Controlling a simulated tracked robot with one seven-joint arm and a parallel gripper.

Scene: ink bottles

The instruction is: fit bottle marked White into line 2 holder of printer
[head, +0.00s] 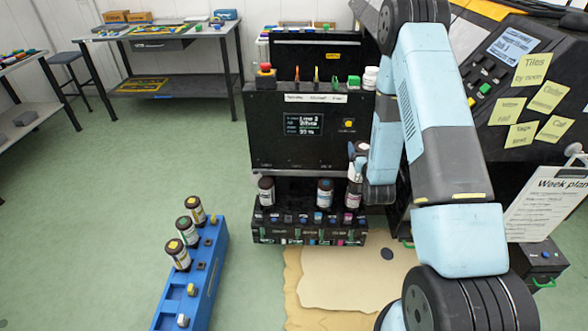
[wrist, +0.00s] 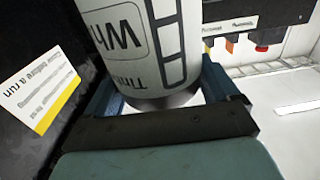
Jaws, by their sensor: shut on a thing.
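In the wrist view a pale bottle with a dark outlined label reading "Wh…" upside down, the White bottle (wrist: 135,45), stands between the jaws of my gripper (wrist: 160,90). The jaws are shut on it. In the head view my arm partly hides the gripper, close to the front right of the black printer (head: 265,150). The printer's screen (head: 303,124) seems to show line 2 and White. Its low holder row (head: 285,237) bears a dark-capped bottle (head: 266,191) at left, another bottle (head: 325,192) right of the middle, and a bottle (head: 354,190) near my gripper. The line 2 holder cannot be made out.
A blue rack (head: 212,262) with several sockets and three capped bottles (head: 179,256) stands on the floor at front left. A beige mat (head: 350,280) lies before the printer. A dark console with yellow notes (head: 533,68) stands at right.

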